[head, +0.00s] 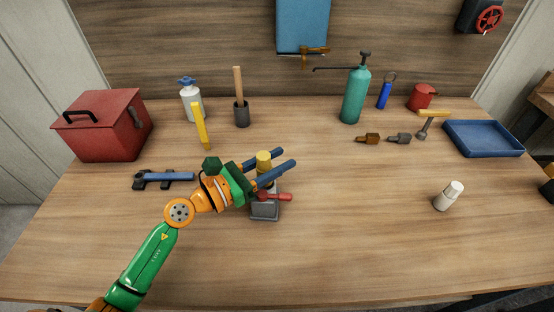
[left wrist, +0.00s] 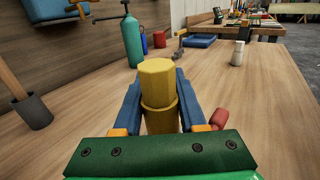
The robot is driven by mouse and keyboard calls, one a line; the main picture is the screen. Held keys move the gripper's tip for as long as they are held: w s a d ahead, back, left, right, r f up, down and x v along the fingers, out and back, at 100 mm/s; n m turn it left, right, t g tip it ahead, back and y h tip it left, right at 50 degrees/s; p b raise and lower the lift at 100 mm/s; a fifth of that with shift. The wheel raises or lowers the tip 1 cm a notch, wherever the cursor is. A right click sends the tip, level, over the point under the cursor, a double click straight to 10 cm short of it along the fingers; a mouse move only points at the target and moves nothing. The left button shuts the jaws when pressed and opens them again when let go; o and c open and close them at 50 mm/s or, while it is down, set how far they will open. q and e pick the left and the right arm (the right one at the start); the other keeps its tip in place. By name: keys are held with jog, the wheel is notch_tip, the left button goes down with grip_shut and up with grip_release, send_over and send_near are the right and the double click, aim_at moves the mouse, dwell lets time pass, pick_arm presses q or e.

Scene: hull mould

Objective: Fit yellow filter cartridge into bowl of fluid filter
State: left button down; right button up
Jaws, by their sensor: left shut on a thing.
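The yellow filter cartridge (head: 264,158) is upright between the two blue fingers of my left gripper (head: 288,157). In the left wrist view, the cartridge (left wrist: 157,82) has a faceted top above a wider yellow lower part, with a finger on each side. My left gripper is shut on it. Directly below is the fluid filter (head: 265,210), with a grey base and a red handle. The fingers partly hide the bowl, so I cannot tell how far the cartridge is inside it. My right gripper is not in view.
A blue clamp-like tool (head: 165,177) lies left of my gripper. A red toolbox (head: 103,126), teal sprayer (head: 354,96) and blue tray (head: 484,139) stand further back. The table front is clear.

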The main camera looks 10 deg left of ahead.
pick_arm(q)
jog(key=shift+f+b, duration=0.85)
jog(key=shift+f, duration=0.05)
dwell(0.5)
jog(key=shift+c, duration=2)
grip_release()
jog(key=shift+s+a+f, duration=0.15)
jog(key=shift+s, duration=0.05)
jog(key=b+v, duration=0.3)
jog(key=v, duration=0.3)
jog(key=shift+s+f, duration=0.1)
jog(key=shift+s+a, duration=0.15)
jog(key=shift+s, duration=0.1)
jog(key=shift+r, duration=0.25)
jog(key=shift+r, duration=0.1)
